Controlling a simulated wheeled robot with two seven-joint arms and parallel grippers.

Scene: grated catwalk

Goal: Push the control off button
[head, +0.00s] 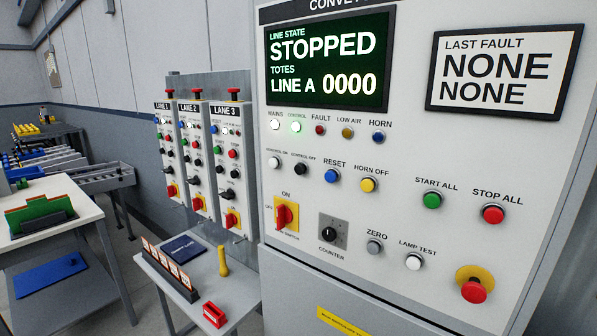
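The control panel (420,215) fills the right half of the head view. The control off button (300,169) is a small black round button under its label, left of centre on the panel. The white control on button (274,162) is just left of it, and the blue reset button (331,176) is to its right. The control lamp (296,127) above glows greenish white, and the mains lamp (275,125) looks white. The display (328,62) reads STOPPED, LINE A 0000. Neither of my grippers is in view.
A red and yellow rotary switch (286,215) and a counter knob (333,235) sit below the buttons. A red emergency button (474,288) is at lower right. A small table (228,285) with a yellow-handled object stands in front, left of the panel. Three lane boxes (228,170) are behind it.

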